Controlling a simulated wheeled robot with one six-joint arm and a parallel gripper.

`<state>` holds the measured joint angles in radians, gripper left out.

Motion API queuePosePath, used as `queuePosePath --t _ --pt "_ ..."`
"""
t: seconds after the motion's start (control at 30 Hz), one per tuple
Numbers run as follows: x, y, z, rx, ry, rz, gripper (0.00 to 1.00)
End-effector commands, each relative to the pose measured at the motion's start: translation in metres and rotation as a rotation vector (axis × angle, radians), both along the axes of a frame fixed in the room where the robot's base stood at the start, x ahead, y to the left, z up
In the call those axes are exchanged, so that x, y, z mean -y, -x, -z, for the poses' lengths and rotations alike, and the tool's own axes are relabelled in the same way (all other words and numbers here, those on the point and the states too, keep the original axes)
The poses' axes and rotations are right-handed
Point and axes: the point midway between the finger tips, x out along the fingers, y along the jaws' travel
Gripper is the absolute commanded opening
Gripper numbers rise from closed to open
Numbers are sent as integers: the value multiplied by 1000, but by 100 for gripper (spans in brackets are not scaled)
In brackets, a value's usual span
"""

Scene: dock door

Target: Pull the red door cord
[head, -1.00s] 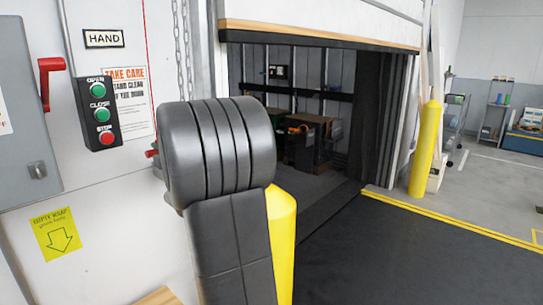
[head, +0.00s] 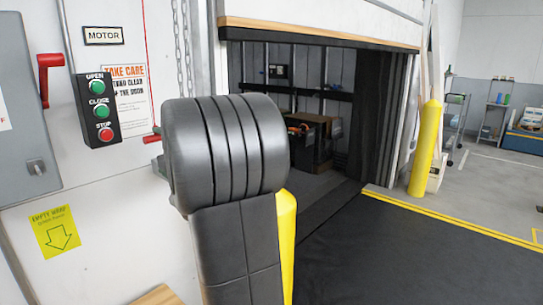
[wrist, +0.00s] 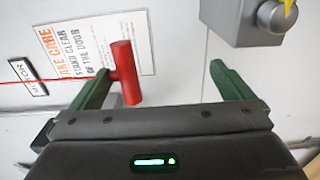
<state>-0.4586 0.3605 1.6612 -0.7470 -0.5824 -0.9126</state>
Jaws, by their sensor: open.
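The thin red door cord (head: 147,62) hangs down the white wall, and its red handle (head: 152,138) shows just left of my arm, which hides part of it. In the wrist view the red handle (wrist: 124,75) is a bar across the cord's end, between my fingers and close beside the left one. The cord (wrist: 50,80) runs off to the left. My gripper (wrist: 160,70) is open, with its green fingers wide apart. I cannot tell whether the left finger touches the handle. The dock door (head: 318,32) is raised part way. A sign (head: 103,35) reads MOTOR.
A button box (head: 98,110) with OPEN, CLOSE and STOP is left of the cord. A grey switch box (head: 22,110) with a red lever (head: 47,78) is further left. A chain (head: 181,50) hangs right of the cord. Yellow posts (head: 426,148) flank the doorway.

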Motion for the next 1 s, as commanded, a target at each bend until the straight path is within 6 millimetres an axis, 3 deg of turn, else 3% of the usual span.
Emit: queuePosePath --t 0.7,1.0 --pt "54 47 0 1 -1 1 100" --pt "58 52 0 1 -1 -1 100"
